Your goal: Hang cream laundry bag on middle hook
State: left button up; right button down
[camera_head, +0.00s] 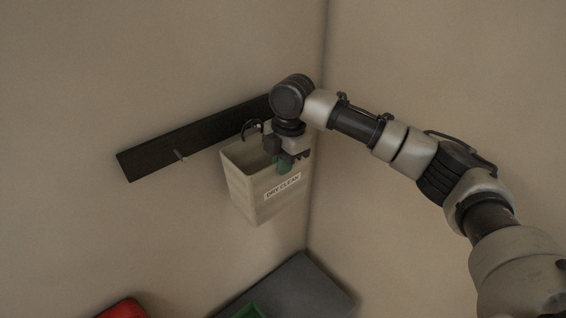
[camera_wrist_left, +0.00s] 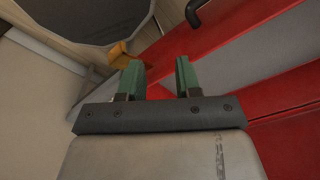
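The cream laundry bag (camera_head: 243,192), labelled DRY CLEAN, is upright against the wall below the dark hook rail (camera_head: 155,154) in the head view. Its dark loop (camera_head: 251,127) is in front of the rail, where a middle hook would be; I cannot tell whether it is over a hook. The left hook (camera_head: 180,155) is bare. The rail's right end is hidden behind my arm. My right gripper (camera_head: 285,162) is at the bag's upper rim, its green fingertips overlapping it; its grip is unclear. My left gripper (camera_wrist_left: 160,77) is open and empty.
A dark grey surface (camera_head: 310,287) is below the bag, with a green thing (camera_head: 249,311) at its edge. A red thing (camera_head: 125,309) shows lower left. The left wrist view shows red panels (camera_wrist_left: 285,70) and an orange block (camera_wrist_left: 119,54). A wall corner is right of the bag.

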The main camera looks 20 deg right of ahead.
jog(key=c, duration=1.2)
grip_release()
jog(key=shift+c, duration=0.2)
